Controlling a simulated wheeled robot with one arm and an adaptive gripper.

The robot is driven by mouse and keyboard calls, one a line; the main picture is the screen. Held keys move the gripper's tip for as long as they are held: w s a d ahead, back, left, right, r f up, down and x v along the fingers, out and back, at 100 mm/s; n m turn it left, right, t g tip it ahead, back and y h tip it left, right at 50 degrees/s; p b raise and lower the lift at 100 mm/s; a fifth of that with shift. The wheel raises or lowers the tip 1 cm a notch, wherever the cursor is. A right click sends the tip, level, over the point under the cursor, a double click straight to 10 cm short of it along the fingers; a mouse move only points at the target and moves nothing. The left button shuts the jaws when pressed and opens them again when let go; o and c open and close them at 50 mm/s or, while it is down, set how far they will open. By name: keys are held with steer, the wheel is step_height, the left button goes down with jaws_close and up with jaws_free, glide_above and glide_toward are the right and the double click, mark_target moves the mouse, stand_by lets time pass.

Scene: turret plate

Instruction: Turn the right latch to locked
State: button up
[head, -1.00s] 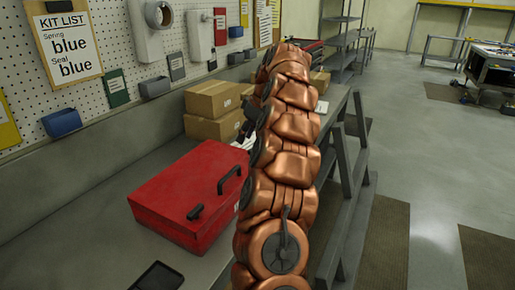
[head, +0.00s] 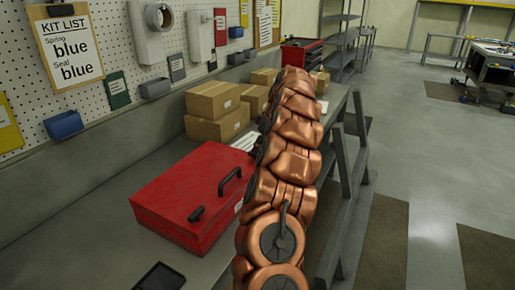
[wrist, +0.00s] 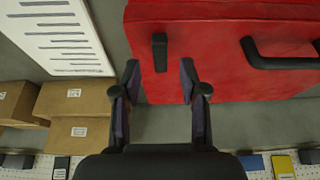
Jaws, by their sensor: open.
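The red case (head: 185,190) lies on the grey bench, with a black handle (head: 230,180) and one black latch (head: 196,213) in view. In the wrist view the red case (wrist: 225,85) fills the upper right. A black bar latch (wrist: 160,52), on the side toward the cardboard boxes, points up and down in the picture; it seems to be the right latch. The other latch (wrist: 317,46) is cut off at the right edge. My gripper (wrist: 160,82) is open and empty, its fingertips apart from the latch and lined up on either side of it. My arm hides the gripper in the head view.
Cardboard boxes (head: 217,108) stand beyond the case along the bench. A printed white sheet (wrist: 58,36) lies by the case. The pegboard wall (head: 120,40) runs behind the bench. A black tray (head: 160,277) lies at the near end. Floor to the right is open.

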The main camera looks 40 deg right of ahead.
steer(key=shift+p+x, duration=0.4)
steer(key=shift+x, duration=0.9)
steer(key=shift+c, duration=0.3)
jaws_close()
